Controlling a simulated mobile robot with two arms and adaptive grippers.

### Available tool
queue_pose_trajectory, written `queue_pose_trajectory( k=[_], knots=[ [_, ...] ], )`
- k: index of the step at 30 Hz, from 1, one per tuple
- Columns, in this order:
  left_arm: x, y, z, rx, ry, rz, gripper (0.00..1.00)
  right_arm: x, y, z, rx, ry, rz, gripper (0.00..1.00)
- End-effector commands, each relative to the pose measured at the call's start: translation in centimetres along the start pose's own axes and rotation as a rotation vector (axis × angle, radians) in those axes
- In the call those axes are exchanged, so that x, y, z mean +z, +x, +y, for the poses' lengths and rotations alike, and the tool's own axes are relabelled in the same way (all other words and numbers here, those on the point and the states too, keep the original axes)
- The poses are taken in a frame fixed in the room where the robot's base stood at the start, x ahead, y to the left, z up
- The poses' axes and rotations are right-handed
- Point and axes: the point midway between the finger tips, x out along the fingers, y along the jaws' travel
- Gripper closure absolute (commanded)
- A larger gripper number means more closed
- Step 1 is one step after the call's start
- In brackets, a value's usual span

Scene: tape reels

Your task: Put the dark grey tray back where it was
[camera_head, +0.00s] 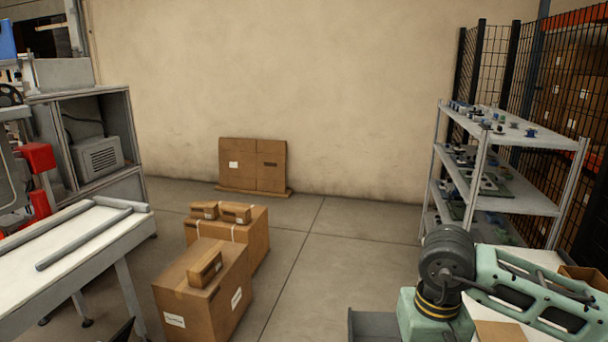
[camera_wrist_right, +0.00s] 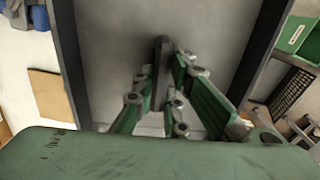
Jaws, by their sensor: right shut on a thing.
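The dark grey tray (camera_head: 372,325) shows only as a corner at the bottom edge of the head view, left of my right wrist. In the right wrist view the tray (camera_wrist_right: 70,60) fills the middle, with dark walls on the left and right of a paler inside face. My right gripper (camera_wrist_right: 160,75) has its green fingers close together around a dark upright bar in the middle of the tray. The fingertips are partly hidden there.
A grey shelf rack (camera_head: 520,140) with small parts and reels stands at the right. A white table (camera_head: 520,262) lies beneath my right arm. Cardboard boxes (camera_head: 205,290) stand on the floor at centre left, beside a white workbench (camera_head: 60,260). Floor between is clear.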

Motion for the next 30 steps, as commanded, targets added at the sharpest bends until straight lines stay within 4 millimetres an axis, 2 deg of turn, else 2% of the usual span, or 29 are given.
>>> queue_pose_trajectory(
  k=[5, 12, 15, 19, 30],
  knots=[
    [0.0, 0.1, 0.0, 0.0, 0.001, 0.001, 0.6, 1.1, 0.1, 0.1, 0.001, -0.086, 0.001, 1.0],
    [-0.1, 0.1, -0.1, -0.001, 0.002, 0.001, 0.6, 6.1, 2.0, 0.6, 0.002, -0.091, 0.0, 1.0],
    [-0.1, 0.1, -0.2, -0.002, 0.003, 0.001, 0.6, 7.6, 2.5, 0.7, 0.0, -0.088, 0.0, 1.0],
    [0.0, 0.1, -0.2, -0.002, 0.003, 0.001, 0.6, 8.2, 2.6, 0.7, 0.0, -0.087, 0.003, 1.0],
    [0.0, 0.1, -0.3, -0.003, 0.003, 0.0, 0.6, 8.3, 2.8, 0.6, -0.002, -0.087, -0.003, 1.0]
  ],
)
